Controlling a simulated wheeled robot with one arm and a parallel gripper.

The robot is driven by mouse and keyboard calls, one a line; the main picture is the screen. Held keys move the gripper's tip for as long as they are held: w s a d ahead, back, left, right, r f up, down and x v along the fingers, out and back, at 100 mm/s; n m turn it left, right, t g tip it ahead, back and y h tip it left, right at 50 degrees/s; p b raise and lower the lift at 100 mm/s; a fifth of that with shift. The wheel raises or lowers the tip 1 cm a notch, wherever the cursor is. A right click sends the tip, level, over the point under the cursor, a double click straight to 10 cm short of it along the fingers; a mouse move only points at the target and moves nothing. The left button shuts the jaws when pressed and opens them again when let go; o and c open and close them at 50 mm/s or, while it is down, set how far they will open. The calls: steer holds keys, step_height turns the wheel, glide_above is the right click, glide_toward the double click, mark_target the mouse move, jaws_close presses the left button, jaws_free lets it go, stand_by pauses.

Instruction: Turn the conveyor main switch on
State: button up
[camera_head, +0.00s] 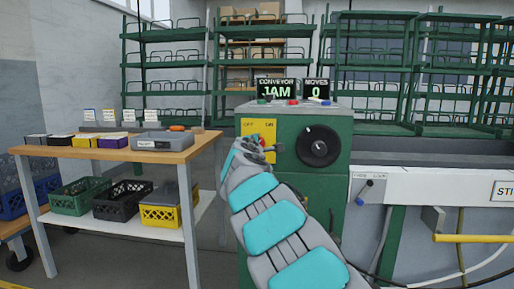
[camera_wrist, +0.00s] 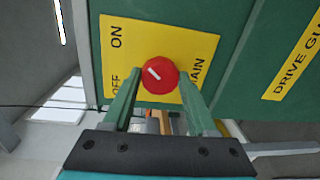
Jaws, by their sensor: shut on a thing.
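The main switch is a red round knob (camera_wrist: 160,75) on a yellow plate (camera_wrist: 190,45) marked ON, OFF and MAIN in the wrist view. Its white mark slants to the upper left, between the OFF and ON words. My gripper (camera_wrist: 158,84) has one finger on each side of the knob and is shut on it. In the head view the yellow plate (camera_head: 250,127) is on the front of the green cabinet (camera_head: 300,180), with OFF at left and ON at right. There my gripper (camera_head: 267,149) covers most of the knob.
A black dial (camera_head: 319,146) is right of the plate. Displays on top read CONVEYOR JAM (camera_head: 277,88) and MOVES 0 (camera_head: 317,89). A small lever switch (camera_head: 366,190) is further right. A wooden table (camera_head: 120,152) with boxes stands left.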

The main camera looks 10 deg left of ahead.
steer(key=shift+f, duration=0.1)
steer(key=o, duration=1.4)
steer(key=shift+c, duration=0.2)
steer(key=shift+s, duration=0.15)
steer(key=s, duration=0.7)
steer(key=shift+s+a+r, duration=0.2)
steer(key=shift+s+r, duration=0.05)
steer(key=shift+r, duration=0.15)
steer(key=shift+d, duration=0.1)
